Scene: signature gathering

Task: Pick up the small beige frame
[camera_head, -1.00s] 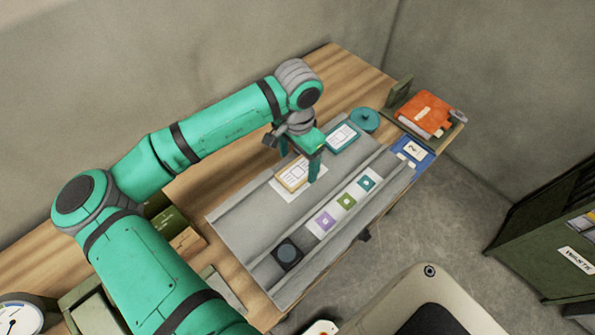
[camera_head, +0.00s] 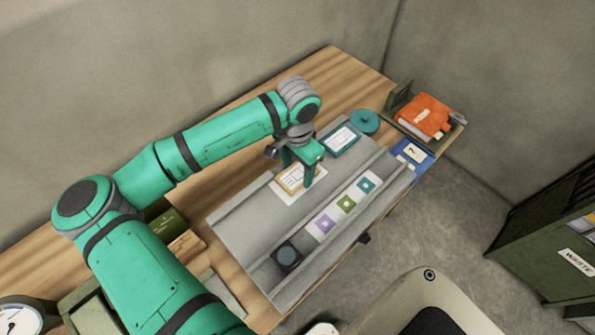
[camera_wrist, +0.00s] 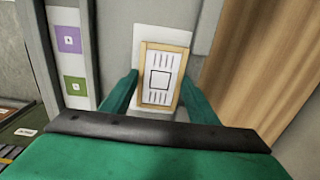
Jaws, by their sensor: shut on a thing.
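The small beige frame (camera_head: 290,180) has a white face with black lines and a square. It is over a white sheet (camera_head: 282,197) on the grey tray. It also shows in the wrist view (camera_wrist: 160,75), turned slightly against the sheet. My gripper (camera_head: 298,173) is shut on the frame, one finger at each side. In the wrist view the fingers (camera_wrist: 162,84) flank it left and right. Part of the frame is hidden by my gripper in the head view. I cannot tell whether the frame is clear of the sheet.
The grey tray (camera_head: 245,222) holds a teal frame (camera_head: 342,140) and cards with purple (camera_head: 325,223), green and teal squares. A dark square pad (camera_head: 287,256) is near its front. A teal disc (camera_head: 365,122) and orange book (camera_head: 424,115) stand at the back right.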

